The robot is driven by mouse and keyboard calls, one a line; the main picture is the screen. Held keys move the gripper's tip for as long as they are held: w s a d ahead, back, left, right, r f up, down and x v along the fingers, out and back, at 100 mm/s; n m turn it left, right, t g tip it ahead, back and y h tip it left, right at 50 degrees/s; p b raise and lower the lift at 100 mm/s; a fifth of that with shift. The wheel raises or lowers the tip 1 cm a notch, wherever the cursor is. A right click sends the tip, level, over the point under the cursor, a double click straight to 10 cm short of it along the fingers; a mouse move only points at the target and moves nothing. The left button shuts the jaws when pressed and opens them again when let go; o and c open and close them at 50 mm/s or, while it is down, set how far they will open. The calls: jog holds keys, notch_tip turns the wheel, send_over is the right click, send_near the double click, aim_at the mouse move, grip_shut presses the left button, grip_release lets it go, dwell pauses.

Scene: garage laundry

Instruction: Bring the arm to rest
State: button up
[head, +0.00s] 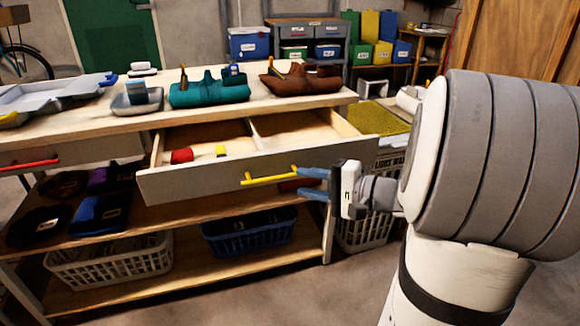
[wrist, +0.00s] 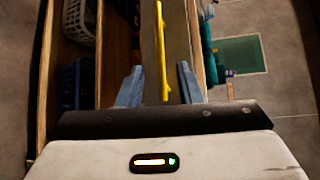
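My gripper (head: 304,183) is at the right end of the yellow handle (head: 268,177) on the pulled-out drawer (head: 205,182). Its two blue fingers are apart with nothing gripped. In the wrist view the fingers of my gripper (wrist: 160,80) stand on either side of the line of the yellow handle (wrist: 161,45). I cannot tell whether a finger touches the handle. My arm reaches in from the right in the head view.
The open drawer holds a red item (head: 181,156) and a small yellow-and-white item (head: 221,151). Teal (head: 209,92) and brown (head: 300,80) objects stand on the bench top. Baskets (head: 115,264) sit on the lower shelf. Floor is clear in front.

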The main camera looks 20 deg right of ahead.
jog(key=s+a+r+n+g+h+p, duration=0.3)
jog(key=s+a+r+n+g+p, duration=0.2)
jog(key=s+a+r+g+p, duration=0.75)
jog(key=s+d+r+n+t+h+p, duration=0.1)
jog(key=d+r+n+h+p, duration=0.1)
jog(key=p, duration=0.7)
jog(key=s+d+r+n+t+h+p, duration=0.2)
jog(key=r+h+p, duration=0.4)
jog(key=r+p, duration=0.3)
jog(key=shift+d+r+n+h+p, duration=0.15)
jog(key=shift+d+n+h+p, duration=0.15)
jog(key=shift+d+n+p, duration=0.5)
